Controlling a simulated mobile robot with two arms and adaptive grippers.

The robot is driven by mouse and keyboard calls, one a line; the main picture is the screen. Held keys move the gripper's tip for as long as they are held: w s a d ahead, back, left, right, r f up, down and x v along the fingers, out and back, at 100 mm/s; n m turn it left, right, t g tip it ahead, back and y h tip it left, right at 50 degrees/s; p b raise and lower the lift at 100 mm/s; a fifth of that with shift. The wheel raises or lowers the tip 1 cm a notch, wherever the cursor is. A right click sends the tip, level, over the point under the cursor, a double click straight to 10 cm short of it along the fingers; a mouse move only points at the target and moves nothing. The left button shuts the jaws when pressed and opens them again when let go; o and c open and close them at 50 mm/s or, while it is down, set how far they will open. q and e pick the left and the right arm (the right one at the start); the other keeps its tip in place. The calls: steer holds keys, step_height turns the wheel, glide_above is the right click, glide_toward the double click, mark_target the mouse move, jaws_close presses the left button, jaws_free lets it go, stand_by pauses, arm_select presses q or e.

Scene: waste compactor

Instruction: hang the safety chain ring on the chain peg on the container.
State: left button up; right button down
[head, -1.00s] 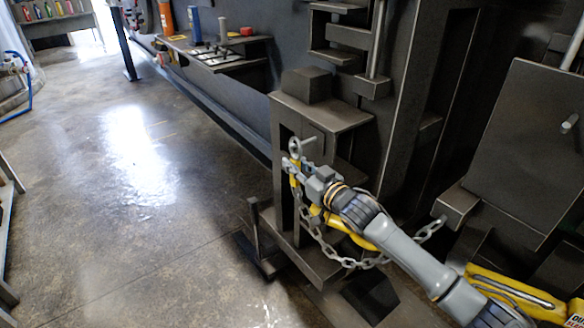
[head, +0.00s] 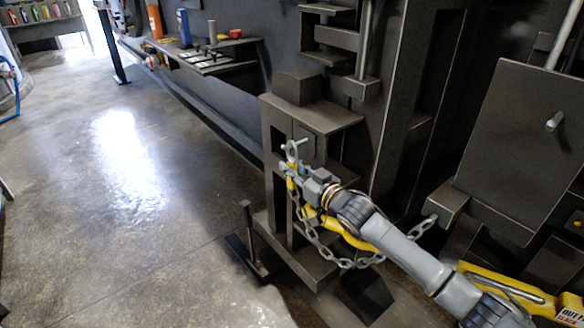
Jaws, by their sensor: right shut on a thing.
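The grey safety chain ring (head: 291,151) is at the upper end of the chain (head: 345,262), beside the chain peg (head: 302,141). The light grey peg sticks out from the dark container post. Ring and peg overlap in the picture; I cannot tell whether the ring is around the peg or just in front of it. My right gripper (head: 293,182) comes in from the right, shut on the chain ring's end just below the ring. The chain sags below my arm and rises to a bracket on the right. My left gripper is not in view.
The dark container post (head: 279,200) stands behind the ring. A yellow bar (head: 350,238) runs behind my right arm. A dark upright lever (head: 250,232) stands at the post's foot. A shelf with tools (head: 215,60) is at the back. The floor at left is clear.

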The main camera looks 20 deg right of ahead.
steer(key=c, duration=1.2)
jaws_free()
steer(key=shift+s, duration=0.1)
